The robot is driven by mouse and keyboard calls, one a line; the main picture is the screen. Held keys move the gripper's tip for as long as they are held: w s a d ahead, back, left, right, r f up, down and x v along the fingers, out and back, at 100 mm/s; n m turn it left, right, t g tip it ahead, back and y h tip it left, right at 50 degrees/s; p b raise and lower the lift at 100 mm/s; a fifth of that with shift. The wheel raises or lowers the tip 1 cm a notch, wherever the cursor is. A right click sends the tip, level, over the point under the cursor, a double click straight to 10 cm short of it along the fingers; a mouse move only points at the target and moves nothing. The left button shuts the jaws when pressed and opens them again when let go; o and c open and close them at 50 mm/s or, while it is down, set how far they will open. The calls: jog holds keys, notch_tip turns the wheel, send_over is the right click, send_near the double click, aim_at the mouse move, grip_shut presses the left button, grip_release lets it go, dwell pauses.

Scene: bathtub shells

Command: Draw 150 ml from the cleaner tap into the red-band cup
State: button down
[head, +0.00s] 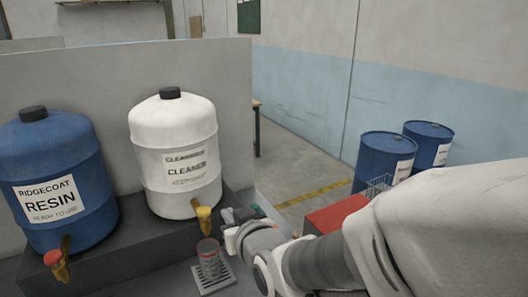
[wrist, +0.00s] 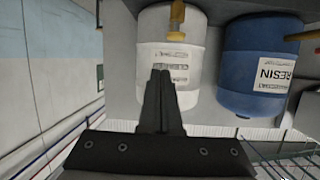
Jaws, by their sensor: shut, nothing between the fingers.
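The white cleaner drum (head: 178,150) stands on a dark ledge, with a yellow-handled tap (head: 203,213) at its lower front. A clear cup with a red band (head: 209,258) stands upright on a slotted drip tray (head: 212,281) below that tap. I cannot tell whether it holds liquid. My gripper (head: 240,212) is just right of the tap, apart from the cup. In the wrist view my gripper (wrist: 161,76) is shut and empty, its fingers overlapping the cleaner drum (wrist: 150,50) in the picture. The yellow tap (wrist: 177,12) shows at the top there.
A blue resin drum (head: 50,160) with a red-handled tap (head: 53,258) stands left of the cleaner drum. A grey partition (head: 100,75) rises behind both. A red box (head: 335,212) and two blue barrels (head: 385,155) stand to the right. Open floor lies behind my arm.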

jog(key=a+r, duration=0.1)
jog(key=a+n+y, duration=0.1)
jog(key=shift+s+a+r, duration=0.1)
jog(key=shift+a+r, duration=0.2)
jog(key=shift+r, duration=0.1)
send_over(204, 211)
jog(key=s+d, duration=0.1)
jog(key=s, duration=0.1)
notch_tip(204, 211, down, 2)
jog(key=shift+w+f+b, duration=0.25)
jog(key=shift+f+b, duration=0.4)
jog(key=shift+f, duration=0.5)
jog(key=shift+w+f+b, duration=0.2)
jog(key=shift+f+b, duration=0.45)
jog(key=shift+f, duration=0.45)
